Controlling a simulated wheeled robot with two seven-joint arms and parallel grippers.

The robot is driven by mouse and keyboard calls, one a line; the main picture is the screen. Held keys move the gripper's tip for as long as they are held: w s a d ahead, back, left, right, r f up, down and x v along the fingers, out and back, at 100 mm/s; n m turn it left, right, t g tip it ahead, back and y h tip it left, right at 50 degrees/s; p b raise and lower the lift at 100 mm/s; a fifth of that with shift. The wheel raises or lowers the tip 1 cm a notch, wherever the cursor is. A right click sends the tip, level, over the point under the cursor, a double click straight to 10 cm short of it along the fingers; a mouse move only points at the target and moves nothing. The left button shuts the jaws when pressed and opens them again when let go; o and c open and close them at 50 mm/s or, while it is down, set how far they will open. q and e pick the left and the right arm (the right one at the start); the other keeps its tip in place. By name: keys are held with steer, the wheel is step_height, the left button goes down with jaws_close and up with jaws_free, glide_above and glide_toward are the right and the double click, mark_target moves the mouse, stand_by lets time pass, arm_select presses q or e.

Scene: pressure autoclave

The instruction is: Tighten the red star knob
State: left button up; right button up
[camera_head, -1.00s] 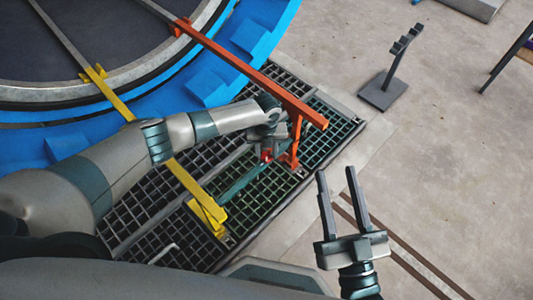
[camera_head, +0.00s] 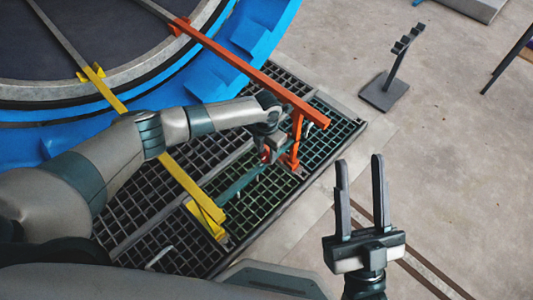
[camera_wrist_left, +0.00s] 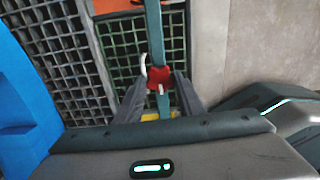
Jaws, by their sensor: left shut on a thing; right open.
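The red star knob (camera_wrist_left: 158,77) sits on a teal bar (camera_wrist_left: 154,30) in the left wrist view, between the two fingers of my left gripper (camera_wrist_left: 158,92). In the head view only a small red part of the knob (camera_head: 266,155) shows beside the left gripper (camera_head: 270,148); the wrist hides the rest. The left gripper is shut on the knob. A pale curved piece shows next to the knob in the wrist view. My right gripper (camera_head: 362,195) is open and empty, fingers pointing up the picture, over the floor at the right.
An orange rail (camera_head: 250,72) on an upright stands close to my left wrist. A yellow bar (camera_head: 190,185) crosses the floor grating (camera_head: 190,250). The blue ring (camera_head: 262,30) of the autoclave is behind. A grey stand (camera_head: 385,92) is on the open floor at right.

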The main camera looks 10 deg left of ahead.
mark_target(267, 156)
steer(key=shift+d+r, duration=0.15)
stand_by(0.3)
arm_select(q)
steer(key=o, duration=1.1)
steer(key=shift+r, duration=0.45)
step_height(267, 156, up, 5)
steer(key=shift+r+p, duration=0.1)
steer(key=shift+p, duration=0.75)
steer(key=shift+r+p, duration=1.15)
steer(key=shift+r, duration=4.5)
arm_select(e)
steer(key=w+a+f+g+h, duration=0.1)
steer(key=w+f+g+h, duration=0.1)
steer(key=f+g, duration=0.5)
steer(key=shift+w+a+f, duration=0.2)
steer(key=shift+w+f, duration=0.55)
steer(key=shift+f, duration=1.6)
